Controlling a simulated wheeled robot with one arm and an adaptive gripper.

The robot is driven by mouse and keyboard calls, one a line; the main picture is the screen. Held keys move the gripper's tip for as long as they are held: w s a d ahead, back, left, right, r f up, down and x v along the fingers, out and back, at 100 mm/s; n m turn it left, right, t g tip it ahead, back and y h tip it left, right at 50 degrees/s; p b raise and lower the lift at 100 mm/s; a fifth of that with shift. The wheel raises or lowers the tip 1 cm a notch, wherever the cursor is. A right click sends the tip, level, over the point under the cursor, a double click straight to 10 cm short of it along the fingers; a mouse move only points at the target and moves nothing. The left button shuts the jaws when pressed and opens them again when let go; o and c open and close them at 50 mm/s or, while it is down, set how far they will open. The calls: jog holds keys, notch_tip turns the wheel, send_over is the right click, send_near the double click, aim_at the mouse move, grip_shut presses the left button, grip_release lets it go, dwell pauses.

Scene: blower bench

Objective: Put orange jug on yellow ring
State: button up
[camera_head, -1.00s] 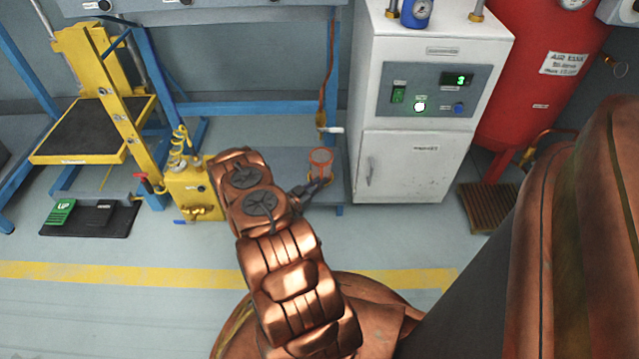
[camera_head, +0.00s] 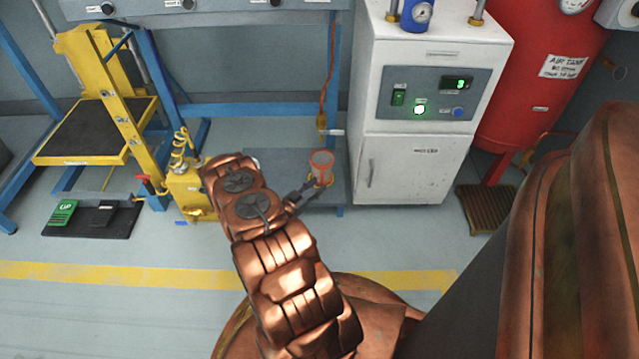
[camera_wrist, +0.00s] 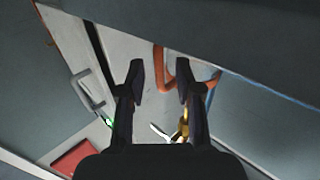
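The orange jug (camera_head: 321,160) shows in the head view as a small orange-rimmed vessel above the low grey platform. A bit of yellow (camera_head: 329,181) shows at its lower end; I cannot tell whether this is the yellow ring or how the jug sits against it. My gripper (camera_head: 311,188) is close beside the jug's lower left. In the wrist view, my gripper (camera_wrist: 159,78) has its two dark fingers apart. An orange curved strip, apparently part of the jug (camera_wrist: 163,80), shows between and beyond the fingertips, partly hidden by the right finger.
A white cabinet (camera_head: 410,165) stands close to the right of the platform (camera_head: 270,160). A hanging hose (camera_head: 328,65) and a blue post are behind the jug. A yellow lift (camera_head: 120,110) stands left; a red tank (camera_head: 520,90) is far right.

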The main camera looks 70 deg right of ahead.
jog(key=p+v, duration=0.3)
jog(key=v, duration=0.6)
jog(key=shift+a, duration=0.35)
dwell(0.3)
